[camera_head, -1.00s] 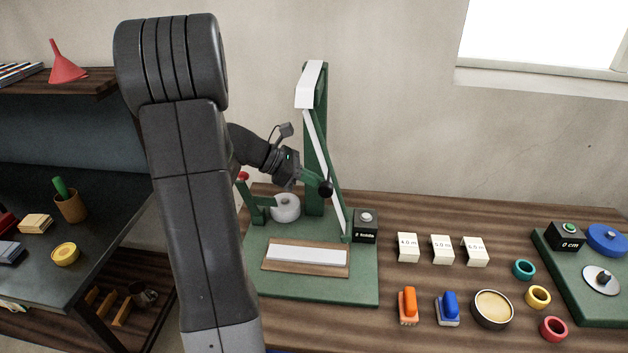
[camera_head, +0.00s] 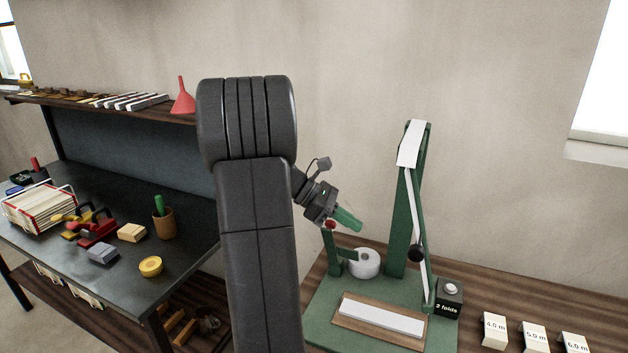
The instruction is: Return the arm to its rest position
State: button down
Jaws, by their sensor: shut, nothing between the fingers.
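My arm (camera_head: 258,220) rises through the middle of the head view and bends over at the top. My gripper (camera_head: 347,219), with green fingers, is shut and empty. It is in the air above the left part of the green folding machine (camera_head: 330,300), up and left of the lever's black knob (camera_head: 416,253), apart from it. A white strip (camera_head: 382,315) lies flat on the wooden board at the machine's front. The lower arm and base are out of view.
The machine stands on a wooden table (camera_head: 470,280) with a "2 folds" box (camera_head: 448,297) and white length blocks (camera_head: 495,329) to its right. A dark workbench (camera_head: 120,285) with tools is at the left, under a shelf (camera_head: 165,108) with a red funnel (camera_head: 183,97).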

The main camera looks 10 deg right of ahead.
jog(key=shift+s+d, duration=0.1)
jog(key=shift+d, duration=0.05)
jog(key=s+d+f, duration=0.2)
jog(key=d, duration=0.3)
jog(key=s+d+f+p, duration=0.1)
jog(key=s+d, duration=0.1)
jog(key=d, duration=0.4)
jog(key=shift+s+d+f, duration=0.25)
jog(key=shift+s+f, duration=0.05)
jog(key=shift+f, duration=0.05)
jog(key=shift+s, duration=0.1)
